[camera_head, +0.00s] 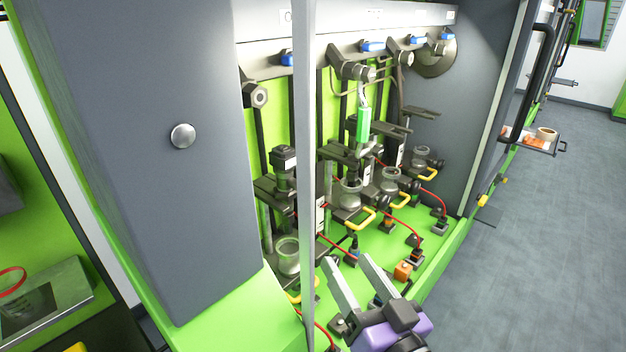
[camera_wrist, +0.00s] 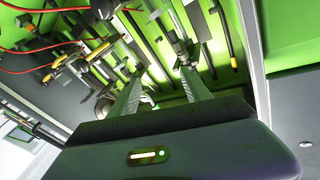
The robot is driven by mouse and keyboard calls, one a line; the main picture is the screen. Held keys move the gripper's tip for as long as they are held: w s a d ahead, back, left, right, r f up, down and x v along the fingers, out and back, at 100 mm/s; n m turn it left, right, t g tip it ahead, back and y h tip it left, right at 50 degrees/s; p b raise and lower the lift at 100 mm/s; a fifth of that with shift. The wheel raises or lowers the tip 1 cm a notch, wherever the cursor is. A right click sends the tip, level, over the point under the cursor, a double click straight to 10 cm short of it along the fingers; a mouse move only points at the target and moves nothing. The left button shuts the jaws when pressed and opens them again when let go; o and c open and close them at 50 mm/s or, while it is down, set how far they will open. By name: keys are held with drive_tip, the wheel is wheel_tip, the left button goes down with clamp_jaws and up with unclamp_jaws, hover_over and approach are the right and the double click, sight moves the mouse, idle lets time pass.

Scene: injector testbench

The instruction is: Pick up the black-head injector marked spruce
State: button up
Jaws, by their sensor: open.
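My gripper (camera_head: 348,262) is open and empty, low at the front of the testbench, with its two long grey fingers reaching in over the green deck. In the wrist view the open fingers (camera_wrist: 161,76) point into the bench. A small dark-topped part with a blue band (camera_head: 354,250) stands on the deck just past the fingertips. A bright green-bodied part (camera_head: 363,125) hangs upright at the middle station, well above my gripper. No marking is readable, so I cannot tell which part is the black-head injector marked spruce.
A grey upright post (camera_head: 306,180) and a wide grey cabinet (camera_head: 205,130) stand left of my gripper. Glass cups (camera_head: 288,257), yellow handles (camera_head: 361,219) and red cables (camera_head: 433,203) crowd the deck. An orange block (camera_head: 403,270) sits right of the fingers. Open floor (camera_head: 540,220) lies at right.

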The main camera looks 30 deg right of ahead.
sight(292, 172)
drive_tip(key=w+r+n+g+y, duration=0.1)
drive_tip(key=w+r+n+y, duration=0.1)
drive_tip(key=w+r, duration=0.1)
drive_tip(key=w+a+r+n+g+y, duration=0.1)
drive_tip(key=w+r+n+y, duration=0.1)
drive_tip(key=r, duration=0.3)
drive_tip(key=w+a+r+n+g+y, duration=0.1)
drive_tip(key=w+r+n+y, duration=0.1)
drive_tip(key=w+r, duration=0.2)
drive_tip(key=shift+w+a+r+n+g+y, duration=0.15)
drive_tip(key=shift+w+r+n+g+y, duration=0.2)
drive_tip(key=shift+w, duration=0.2)
drive_tip(key=shift+s+r+n+g, duration=0.1)
drive_tip(key=shift+r+n+g, duration=0.1)
drive_tip(key=shift+n+g, duration=0.2)
drive_tip(key=shift+s+d+r+n+g, duration=0.35)
drive_tip(key=shift+d+n+g, duration=0.1)
drive_tip(key=shift+n+g, duration=0.15)
drive_tip(key=shift+f+p+x, duration=0.15)
drive_tip(key=shift+p+x, duration=0.2)
drive_tip(key=shift+x, duration=1.6)
drive_tip(key=shift+f+p+x, duration=0.15)
drive_tip(key=shift+p+x, duration=0.2)
drive_tip(key=shift+x, duration=1.6)
drive_tip(key=shift+s+d, duration=0.1)
drive_tip(key=shift+d, duration=0.05)
clamp_jaws()
drive_tip(key=shift+r, duration=0.1)
